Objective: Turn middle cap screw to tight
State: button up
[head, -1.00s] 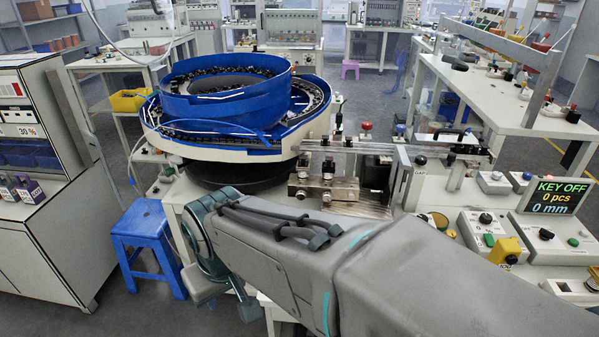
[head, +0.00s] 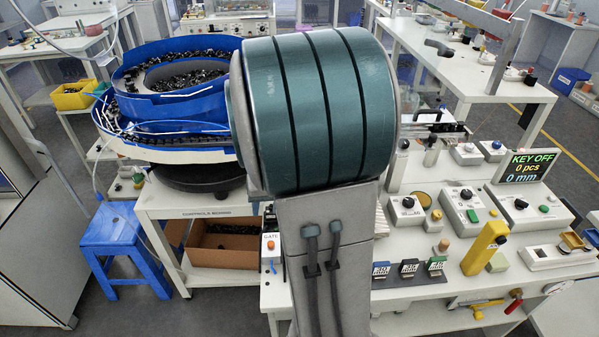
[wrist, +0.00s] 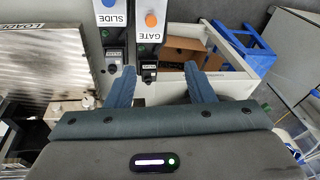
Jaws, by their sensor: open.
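My gripper (wrist: 162,88) is open in the wrist view, its two blue-grey fingers apart with nothing held between them. A white GATE unit (wrist: 153,35) with an orange knob is just beyond the fingertips. A dark fitting (wrist: 148,72) with a small label shows below it, between the fingers. A white SLIDE unit (wrist: 111,14) with a blue knob is to its left, with a similar dark fitting (wrist: 114,58) below. I cannot pick out the middle cap screw for certain. In the head view my arm hides the gripper; the GATE unit (head: 270,252) shows beside the arm.
A brushed metal plate marked LOADER (wrist: 55,55) lies left in the wrist view. The blue feeder bowl (head: 180,95) is left of my arm in the head view. Control boxes (head: 462,210) and a yellow block (head: 484,248) crowd the bench at right. A display (head: 524,166) reads KEY OFF.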

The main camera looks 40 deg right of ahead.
jog(key=w+d+r+m+h+p, duration=0.1)
jog(key=w+d+r+h, duration=0.1)
jog(key=d, duration=0.5)
jog(key=w+d+r+m+h+p, duration=0.1)
jog(key=w+d+h+p, duration=0.15)
jog(key=d, duration=0.45)
jog(key=b+x, duration=0.1)
jog(key=x, duration=0.3)
jog(key=b+x, duration=0.1)
jog(key=x, duration=0.3)
jog(key=s+b+x, duration=0.1)
jog(key=b+x, duration=0.1)
jog(key=x, duration=0.3)
jog(key=shift+f, duration=0.1)
jog(key=shift+a, duration=0.1)
jog(key=c, duration=1)
